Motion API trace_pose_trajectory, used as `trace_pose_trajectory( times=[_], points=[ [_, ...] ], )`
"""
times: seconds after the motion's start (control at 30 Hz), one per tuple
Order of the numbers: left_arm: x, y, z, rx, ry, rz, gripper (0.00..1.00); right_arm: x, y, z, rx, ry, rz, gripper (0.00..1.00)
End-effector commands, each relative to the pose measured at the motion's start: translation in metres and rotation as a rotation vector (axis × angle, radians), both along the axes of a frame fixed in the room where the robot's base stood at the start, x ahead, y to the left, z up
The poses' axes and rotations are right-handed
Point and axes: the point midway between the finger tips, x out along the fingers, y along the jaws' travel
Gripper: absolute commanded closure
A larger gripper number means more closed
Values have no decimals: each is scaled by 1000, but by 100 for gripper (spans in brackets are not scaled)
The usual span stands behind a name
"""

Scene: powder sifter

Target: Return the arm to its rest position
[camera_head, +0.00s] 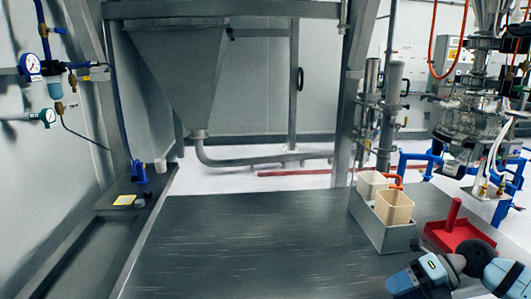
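Part of my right arm shows at the lower right corner, with light blue and black links folded near the table's front right. No gripper fingers show on it, so my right gripper is out of the picture. No part of my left arm or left gripper is in view. The dark table (250,245) in front of me is largely bare. A red scoop or dustpan (459,233) with an upright handle sits just behind my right arm.
A grey bin (383,236) holding two beige containers (394,207) stands on the table's right side. A side ledge at left bears a blue valve (139,173), a yellow pad (125,200) and a white cup (160,165). Metal posts and machinery (475,125) stand behind. The table's middle is clear.

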Motion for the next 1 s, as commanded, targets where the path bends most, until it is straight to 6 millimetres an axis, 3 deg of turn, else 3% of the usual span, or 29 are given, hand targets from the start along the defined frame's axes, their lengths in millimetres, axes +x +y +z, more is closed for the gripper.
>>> trace_pose_trajectory(
  times=[0.17, 0.27, 0.4, 0.7, 0.9, 1.0],
  points=[
    [-1, 0, 0, 1, 2, -1, 44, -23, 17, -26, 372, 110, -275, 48],
    [-1, 0, -1, 1, 2, -1, 44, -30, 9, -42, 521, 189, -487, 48],
    [-1, 1, -1, 2, 2, -1, 44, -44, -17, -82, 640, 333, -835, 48],
    [-1, 1, -1, 2, 2, -1, 44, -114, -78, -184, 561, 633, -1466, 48],
    [-1, 1, -1, 2, 2, -1, 44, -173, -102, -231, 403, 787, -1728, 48],
    [-1, 1, -2, 2, 2, -1, 44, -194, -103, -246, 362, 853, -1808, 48]
  ],
)
